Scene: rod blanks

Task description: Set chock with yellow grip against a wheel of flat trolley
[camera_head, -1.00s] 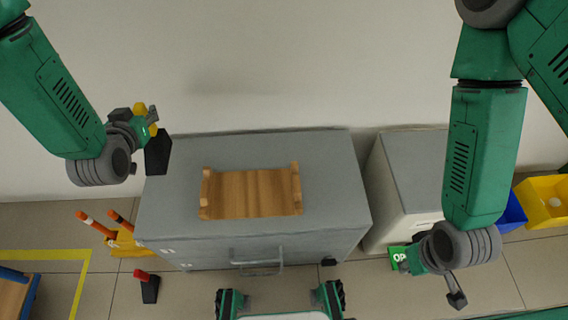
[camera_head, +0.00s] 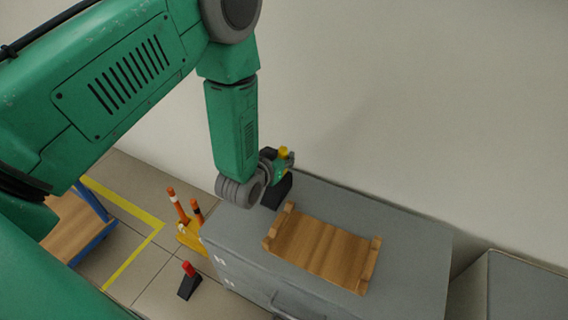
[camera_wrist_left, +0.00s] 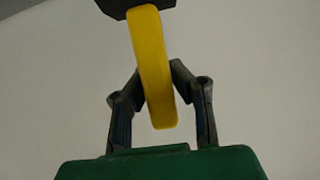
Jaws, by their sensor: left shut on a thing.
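My left gripper (camera_head: 283,169) is shut on the yellow grip (camera_wrist_left: 152,70) of a chock, seen between both fingers in the left wrist view. The flat trolley (camera_head: 72,228), with a wooden deck and blue frame, stands on the floor at the lower left, partly hidden by my left arm. Its wheels do not show. My right gripper is out of view.
A chock with a red grip (camera_head: 188,281) stands on the floor left of the grey cabinet (camera_head: 400,235). A wooden cradle (camera_head: 322,250) lies on the cabinet. A yellow holder (camera_head: 192,238) with orange-striped posts stands beside it. Yellow floor tape (camera_head: 135,262) runs near the trolley.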

